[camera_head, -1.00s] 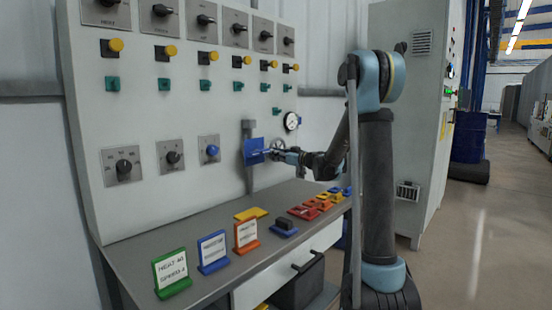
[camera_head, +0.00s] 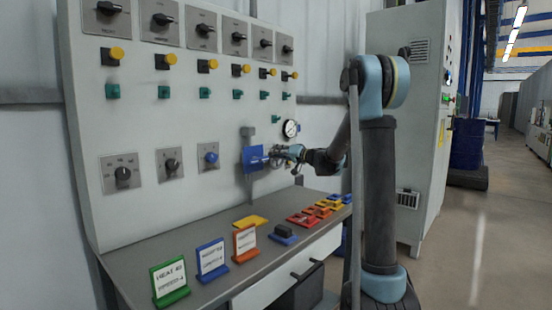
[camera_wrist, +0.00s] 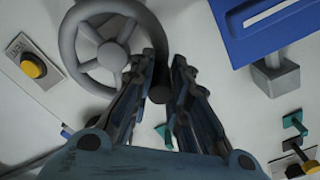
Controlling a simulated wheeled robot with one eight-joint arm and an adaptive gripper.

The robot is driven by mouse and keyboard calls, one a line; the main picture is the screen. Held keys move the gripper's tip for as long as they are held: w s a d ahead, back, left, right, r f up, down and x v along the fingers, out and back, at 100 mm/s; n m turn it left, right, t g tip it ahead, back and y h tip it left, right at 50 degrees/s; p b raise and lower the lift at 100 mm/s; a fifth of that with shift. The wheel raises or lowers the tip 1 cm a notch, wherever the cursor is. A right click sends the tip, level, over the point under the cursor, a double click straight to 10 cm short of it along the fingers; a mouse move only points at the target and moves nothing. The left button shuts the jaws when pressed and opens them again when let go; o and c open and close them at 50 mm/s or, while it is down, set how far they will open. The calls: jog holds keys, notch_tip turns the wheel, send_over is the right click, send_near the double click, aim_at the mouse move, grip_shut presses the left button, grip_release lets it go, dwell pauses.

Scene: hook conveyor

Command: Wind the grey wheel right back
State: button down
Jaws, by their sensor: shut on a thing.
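The grey wheel (camera_wrist: 84,40) is a spoked handwheel on the white panel, at the upper left of the wrist view. It has a dark round crank knob (camera_wrist: 160,92) at its rim. My gripper (camera_wrist: 163,65) has its two dark fingers on either side of this knob and is shut on it. In the head view my gripper (camera_head: 280,152) is at the panel, just right of a blue plate. There the wheel is mostly hidden behind my gripper.
The blue plate (camera_head: 253,158) sits close left of my gripper on a grey post. A round gauge (camera_head: 291,128) is just above. Signs and coloured blocks stand on the bench (camera_head: 222,270) below.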

jog(key=shift+w+d+r+m, duration=0.2)
jog(key=shift+w+d+m, duration=0.3)
jog(key=shift+m, duration=1.05)
jog(key=shift+w+d+r+m, duration=0.25)
jog(key=shift+w+d+m, duration=0.25)
jog(key=shift+m, duration=1)
jog(key=shift+w+d+r+m, duration=0.3)
jog(key=shift+w+m, duration=0.35)
jog(key=shift+m, duration=0.9)
jog(key=shift+w+d, duration=0.1)
jog(key=shift+d, duration=0.05)
jog(key=c, duration=1.9)
grip_release()
jog(key=o, duration=0.4)
jog(key=shift+w+d+f, duration=0.1)
jog(key=shift+w+f, duration=0.05)
jog(key=shift+f, duration=0.05)
jog(key=shift+a+r, duration=0.1)
jog(key=shift+a, duration=0.1)
jog(key=shift+s, duration=0.2)
jog(key=v, duration=1.2)
